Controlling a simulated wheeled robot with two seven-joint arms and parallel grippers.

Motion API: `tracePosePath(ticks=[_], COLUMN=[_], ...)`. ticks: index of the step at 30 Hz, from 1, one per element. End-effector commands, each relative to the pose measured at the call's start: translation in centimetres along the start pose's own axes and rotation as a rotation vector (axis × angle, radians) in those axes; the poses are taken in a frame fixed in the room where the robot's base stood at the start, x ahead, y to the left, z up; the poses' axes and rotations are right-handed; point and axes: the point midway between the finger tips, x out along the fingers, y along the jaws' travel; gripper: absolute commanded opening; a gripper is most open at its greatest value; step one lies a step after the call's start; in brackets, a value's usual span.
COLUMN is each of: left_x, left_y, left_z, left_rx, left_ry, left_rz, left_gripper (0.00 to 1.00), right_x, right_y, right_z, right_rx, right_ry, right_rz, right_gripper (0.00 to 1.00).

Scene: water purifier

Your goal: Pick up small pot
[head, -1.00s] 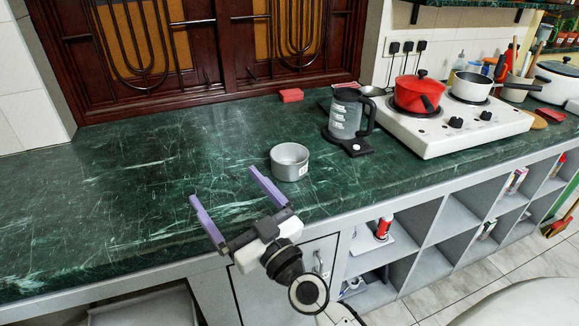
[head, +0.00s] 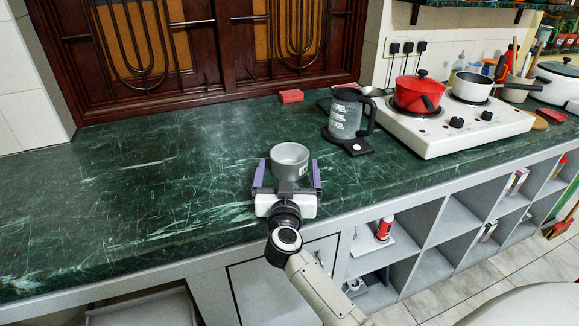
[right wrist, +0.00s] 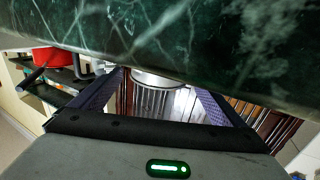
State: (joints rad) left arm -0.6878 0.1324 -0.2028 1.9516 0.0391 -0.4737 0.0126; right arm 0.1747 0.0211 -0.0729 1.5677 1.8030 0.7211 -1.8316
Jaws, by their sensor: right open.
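The small pot (head: 290,158) is a grey, round, open-topped metal pot standing upright on the green marble counter, near its front edge. My right gripper (head: 288,171) is open at the counter's front, with one purple finger to the left of the pot and one to the right. The fingers flank the near part of the pot, with a gap visible on the left; contact on the right is hard to tell. In the right wrist view, part of the pot (right wrist: 152,78) shows between the open fingers. My left gripper is not in view.
A kettle (head: 346,116) on a black base stands behind and right of the pot. Farther right, a white stove (head: 440,133) holds a red pot (head: 417,93) and a white pan (head: 471,86). A red block (head: 291,96) lies by the window. The counter's left is clear.

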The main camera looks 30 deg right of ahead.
Motion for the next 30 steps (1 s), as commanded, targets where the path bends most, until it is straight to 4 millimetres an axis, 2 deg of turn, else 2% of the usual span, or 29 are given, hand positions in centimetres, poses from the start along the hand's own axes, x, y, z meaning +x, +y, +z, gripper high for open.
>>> tracePosePath(ticks=[1, 6, 15, 17, 24, 30], left_x=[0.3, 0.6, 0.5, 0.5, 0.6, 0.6], left_y=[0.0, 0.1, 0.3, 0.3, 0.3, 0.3], left_z=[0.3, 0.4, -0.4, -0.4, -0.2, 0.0], left_rx=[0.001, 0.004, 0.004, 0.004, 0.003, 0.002], left_ry=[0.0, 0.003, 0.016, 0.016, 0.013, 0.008], left_rz=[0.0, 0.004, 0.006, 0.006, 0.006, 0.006], left_gripper=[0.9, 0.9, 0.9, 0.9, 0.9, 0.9], right_x=[1.0, 3.3, 3.8, 3.8, 3.8, 3.8], right_y=[0.2, 0.2, 0.2, 0.2, 0.2, 0.2], right_z=[-0.1, -0.1, -0.2, -0.2, -0.2, -0.3], right_rx=[0.0, 0.0, 0.0, 0.0, 0.0, 0.001], right_ry=[0.005, 0.003, 0.001, 0.001, 0.001, 0.002], right_rz=[0.002, 0.001, 0.0, 0.0, 0.0, 0.0], right_gripper=[0.94, 0.94, 0.94, 0.87, 0.47, 0.47])
